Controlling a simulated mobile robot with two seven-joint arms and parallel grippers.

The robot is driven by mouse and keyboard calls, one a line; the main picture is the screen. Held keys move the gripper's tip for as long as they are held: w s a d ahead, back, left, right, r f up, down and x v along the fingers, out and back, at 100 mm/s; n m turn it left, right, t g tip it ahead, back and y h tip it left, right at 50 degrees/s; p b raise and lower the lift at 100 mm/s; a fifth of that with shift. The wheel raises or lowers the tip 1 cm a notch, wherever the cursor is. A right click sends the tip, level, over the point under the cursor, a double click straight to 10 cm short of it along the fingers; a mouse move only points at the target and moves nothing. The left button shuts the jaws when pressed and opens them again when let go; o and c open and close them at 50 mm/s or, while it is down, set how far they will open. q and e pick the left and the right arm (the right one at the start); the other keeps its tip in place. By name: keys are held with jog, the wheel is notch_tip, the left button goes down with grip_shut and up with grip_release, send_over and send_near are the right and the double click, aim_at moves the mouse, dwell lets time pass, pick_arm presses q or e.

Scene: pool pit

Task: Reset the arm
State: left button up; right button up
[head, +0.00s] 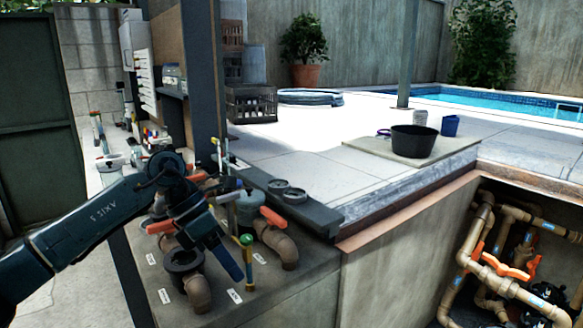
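My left arm (85,232) reaches in from the left over the grey ledge with pipe fittings. My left gripper (232,268) points down and to the right above this ledge, between a black round fitting and a brown pipe elbow. Its fingers overlap in this view, so I cannot tell whether they are open or shut. A thin yellow rod with a green top (247,262) shows just right of the fingertips; whether they touch is unclear. My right gripper is out of view.
Brown elbows (282,246) with orange handles (272,217) crowd the ledge (235,310). A sunken pit with pipes (495,265) lies at right. A dark post (200,80) rises behind the gripper.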

pick_arm(q)
jog(key=s+d+f+n+h, duration=0.1)
jog(key=s+d+n+h, duration=0.3)
jog(key=d+h, duration=0.3)
jog(key=s+d+f+n+h, duration=0.2)
jog(key=s+d+n+h, duration=0.2)
jog(key=d+h, duration=0.25)
jog(key=s+a+f+n+t+y, duration=0.1)
jog(key=a+f+n+t+y, duration=0.65)
jog(key=n, duration=0.75)
jog(key=s+a+f+n+t+y, duration=0.1)
jog(key=a+f+n+t+y, duration=0.4)
jog(key=n+t, duration=0.8)
jog(key=s+a+f+n+g+y, duration=0.4)
jog(key=s+f+n+g, duration=0.4)
jog(key=s+f, duration=0.4)
notch_tip(320, 180, down, 2)
jog(key=shift+s+a+f+n, duration=0.2)
jog(key=shift+s+n, duration=0.05)
jog(key=shift+n, duration=0.45)
